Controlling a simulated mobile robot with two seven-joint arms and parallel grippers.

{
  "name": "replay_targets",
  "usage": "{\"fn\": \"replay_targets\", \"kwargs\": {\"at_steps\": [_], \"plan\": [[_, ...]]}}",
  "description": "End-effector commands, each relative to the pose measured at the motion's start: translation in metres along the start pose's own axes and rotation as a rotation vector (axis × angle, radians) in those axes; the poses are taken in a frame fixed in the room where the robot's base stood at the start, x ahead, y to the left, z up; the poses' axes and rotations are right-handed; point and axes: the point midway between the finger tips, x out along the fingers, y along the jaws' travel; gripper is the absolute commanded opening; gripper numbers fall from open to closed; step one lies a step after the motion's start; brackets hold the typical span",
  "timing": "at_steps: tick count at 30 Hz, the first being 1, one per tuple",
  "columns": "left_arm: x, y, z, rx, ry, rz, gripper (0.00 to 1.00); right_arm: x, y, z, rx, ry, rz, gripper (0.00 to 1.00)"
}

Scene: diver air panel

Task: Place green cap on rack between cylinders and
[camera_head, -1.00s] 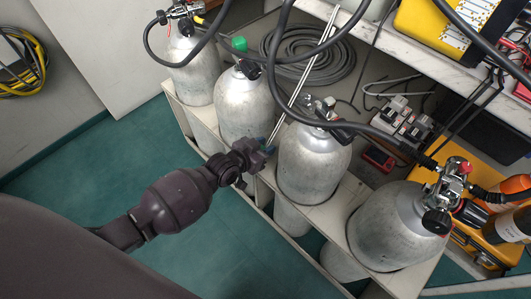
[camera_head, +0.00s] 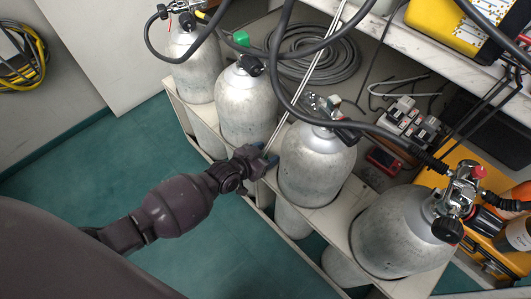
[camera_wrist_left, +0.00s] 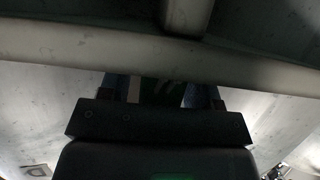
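A green cap (camera_head: 240,39) shows at the valve of the second cylinder (camera_head: 247,103) from the left. My left gripper (camera_head: 268,161) is low between that cylinder and the third cylinder (camera_head: 316,168), close to the pale rack (camera_head: 333,212). Its bluish fingertips are small and partly hidden in the head view. In the left wrist view the two fingers (camera_wrist_left: 160,92) stand apart, below a pale rail (camera_wrist_left: 160,55). A dark greenish patch shows between them with lighter strips on either side; I cannot tell what it is. My right gripper is out of view.
Another cylinder (camera_head: 397,232) stands at the right and one (camera_head: 195,62) at the back left. Black hoses (camera_head: 377,136) cross above the cylinders. A coiled grey hose (camera_head: 318,55) lies behind them. The teal floor (camera_head: 110,165) is clear at the left.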

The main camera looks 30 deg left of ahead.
Motion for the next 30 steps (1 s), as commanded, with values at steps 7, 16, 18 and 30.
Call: {"fn": "replay_targets", "kwargs": {"at_steps": [7, 16, 18, 30], "plan": [[-0.001, 0.001, -0.004, 0.0, 0.001, 0.001, 0.59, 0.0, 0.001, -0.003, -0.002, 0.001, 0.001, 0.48], [-0.04, -0.001, -0.009, 0.002, 0.004, -0.001, 0.59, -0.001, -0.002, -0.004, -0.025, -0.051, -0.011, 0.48], [-0.052, -0.001, -0.009, 0.003, 0.005, -0.001, 0.59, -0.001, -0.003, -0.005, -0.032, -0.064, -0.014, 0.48], [-0.11, 0.0, -0.006, 0.002, 0.002, 0.0, 0.59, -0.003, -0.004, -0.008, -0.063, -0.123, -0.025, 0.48]]}}
